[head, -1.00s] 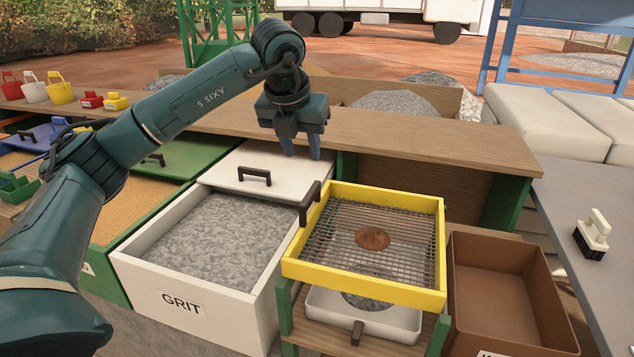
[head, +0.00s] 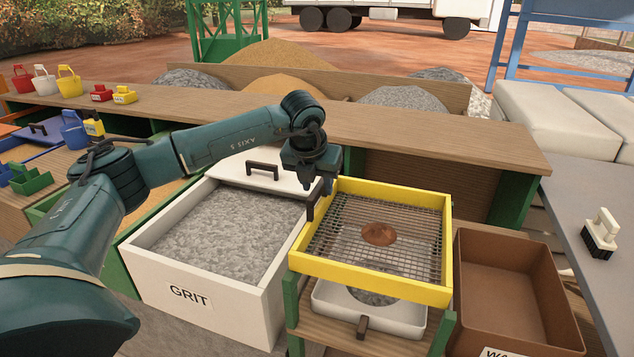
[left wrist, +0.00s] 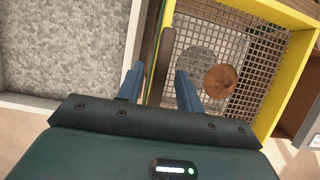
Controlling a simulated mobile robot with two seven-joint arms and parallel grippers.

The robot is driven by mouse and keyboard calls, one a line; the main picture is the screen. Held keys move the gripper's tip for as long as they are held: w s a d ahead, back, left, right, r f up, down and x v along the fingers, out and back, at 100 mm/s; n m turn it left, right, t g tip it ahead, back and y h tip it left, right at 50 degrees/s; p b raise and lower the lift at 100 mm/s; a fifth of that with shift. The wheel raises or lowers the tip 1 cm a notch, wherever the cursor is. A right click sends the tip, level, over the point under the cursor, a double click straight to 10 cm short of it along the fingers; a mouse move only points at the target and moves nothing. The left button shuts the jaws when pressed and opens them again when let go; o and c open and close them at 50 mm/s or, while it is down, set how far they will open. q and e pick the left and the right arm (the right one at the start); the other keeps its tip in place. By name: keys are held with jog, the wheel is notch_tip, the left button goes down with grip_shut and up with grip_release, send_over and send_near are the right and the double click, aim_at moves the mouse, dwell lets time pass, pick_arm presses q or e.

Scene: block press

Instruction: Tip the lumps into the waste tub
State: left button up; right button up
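A yellow-framed sieve (head: 400,284) with wire mesh stands on a small wooden stand, and one brown lump (head: 378,233) shows on the mesh. The lump also shows in the left wrist view (left wrist: 221,81). A dark handle (head: 318,205) sits on the sieve's left side. My left gripper (head: 312,188) points down at this handle. In the left wrist view its fingers (left wrist: 158,76) are apart, with the handle between them. Contact cannot be told. The brown waste tub (head: 505,285) is right of the sieve and looks empty. My right gripper is out of view.
A white pan (head: 405,318) sits under the sieve. An open white grit drawer (head: 272,310) is left of it. A wooden shelf (head: 430,148) runs behind. A grey table (head: 590,200) with a brush (head: 600,233) is at the right.

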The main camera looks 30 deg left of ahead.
pick_arm(q)
grip_shut()
dwell(0.3)
dwell(0.3)
